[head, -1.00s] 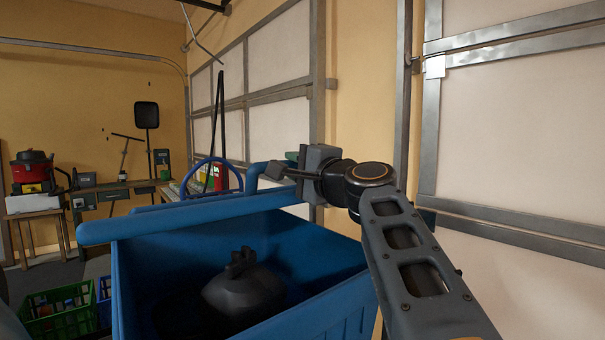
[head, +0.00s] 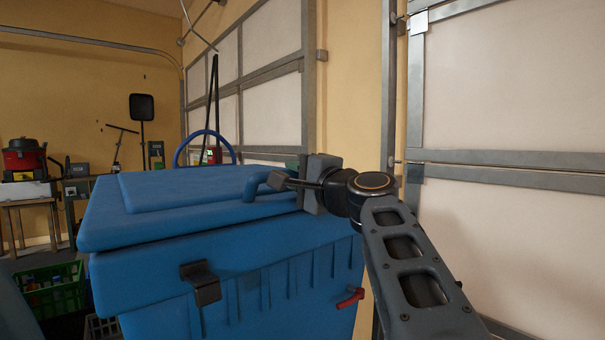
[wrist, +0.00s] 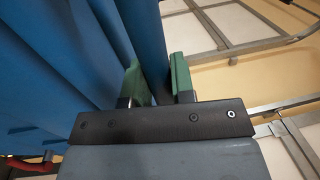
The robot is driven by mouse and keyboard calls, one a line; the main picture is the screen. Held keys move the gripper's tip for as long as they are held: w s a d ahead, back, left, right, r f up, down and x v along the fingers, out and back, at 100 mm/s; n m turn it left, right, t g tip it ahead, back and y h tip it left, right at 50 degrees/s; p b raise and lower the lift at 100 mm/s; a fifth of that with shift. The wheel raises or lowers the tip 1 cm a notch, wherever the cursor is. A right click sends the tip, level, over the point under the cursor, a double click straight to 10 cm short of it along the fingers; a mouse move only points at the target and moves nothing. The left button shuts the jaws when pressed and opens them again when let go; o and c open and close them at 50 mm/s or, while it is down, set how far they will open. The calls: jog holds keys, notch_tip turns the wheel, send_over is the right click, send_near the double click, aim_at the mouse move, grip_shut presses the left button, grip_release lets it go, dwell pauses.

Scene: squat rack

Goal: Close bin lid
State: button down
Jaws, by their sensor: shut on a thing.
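The blue bin (head: 255,290) stands in front of me in the head view. Its blue lid (head: 175,195) lies over the top, and the inside of the bin is hidden. A narrow dark gap or shadow line runs under the lid's front edge, and I cannot tell whether the lid is fully seated. My gripper (head: 283,182) is at the lid's right side, around the blue handle bar (head: 262,182). In the wrist view the green fingers of my gripper (wrist: 158,80) are shut on the blue handle bar (wrist: 149,45).
A dark latch (head: 202,283) and a red lever (head: 350,298) are on the bin's front. A green crate (head: 52,290) sits on the floor at left. A red vacuum (head: 24,158) stands on a bench behind. A white panelled door (head: 510,230) is at right.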

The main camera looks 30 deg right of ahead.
jog(key=shift+a+r, duration=0.1)
jog(key=shift+a, duration=0.05)
jog(key=c, duration=1.3)
grip_release()
jog(key=shift+o, duration=0.2)
jog(key=shift+s+d, duration=0.2)
jog(key=shift+s, duration=0.1)
jog(key=b+v, duration=0.2)
jog(key=v, duration=1.1)
jog(key=shift+b, duration=0.4)
jog(key=shift+s, duration=0.15)
